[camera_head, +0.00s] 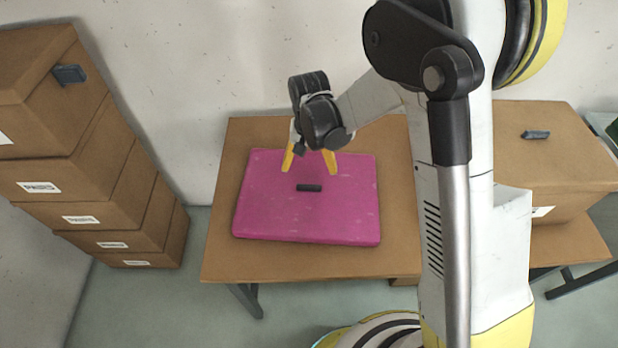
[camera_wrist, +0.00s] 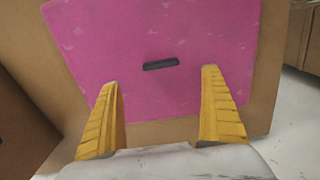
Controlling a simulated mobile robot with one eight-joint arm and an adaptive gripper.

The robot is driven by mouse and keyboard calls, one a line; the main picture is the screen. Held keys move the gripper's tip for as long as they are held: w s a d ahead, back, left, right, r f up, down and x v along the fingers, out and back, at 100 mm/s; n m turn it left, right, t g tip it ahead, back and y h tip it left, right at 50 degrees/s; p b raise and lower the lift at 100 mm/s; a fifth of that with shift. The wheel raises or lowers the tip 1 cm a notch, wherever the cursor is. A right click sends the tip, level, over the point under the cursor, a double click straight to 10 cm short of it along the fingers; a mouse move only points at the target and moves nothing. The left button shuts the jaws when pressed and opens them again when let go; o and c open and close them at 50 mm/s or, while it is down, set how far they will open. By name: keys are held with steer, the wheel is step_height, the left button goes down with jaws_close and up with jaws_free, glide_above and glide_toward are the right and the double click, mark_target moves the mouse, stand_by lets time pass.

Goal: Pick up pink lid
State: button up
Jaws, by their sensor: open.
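The pink lid (camera_head: 275,215) lies flat on the brown table in the head view, with a dark bar-shaped handle (camera_head: 309,188) near its middle. The lid also fills much of the wrist view (camera_wrist: 110,50), with its handle (camera_wrist: 161,64) beyond the fingertips. My gripper (camera_head: 309,170) has two yellow fingers pointing down over the far part of the lid. The fingers are spread apart and empty in the wrist view (camera_wrist: 160,77). The handle lies ahead of the gap between them, and nothing is between the fingers.
The brown table (camera_head: 222,245) carries the lid. Stacked cardboard boxes (camera_head: 120,195) stand at the left. A cardboard box (camera_head: 550,165) with a dark handle on top stands at the right, partly behind my arm. A white wall (camera_head: 180,90) rises behind the table.

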mark_target(309, 185)
step_height(309, 185, down, 4)
steer(key=shift+s+f+b, duration=0.15)
steer(key=shift+b, duration=0.5)
step_height(309, 185, down, 5)
steer(key=b, duration=0.2)
steer(key=shift+f+b, duration=0.2)
steer(key=shift+b, duration=0.1)
steer(key=shift+r, duration=0.1)
steer(key=shift+c, duration=0.3)
steer(key=c, duration=1.3)
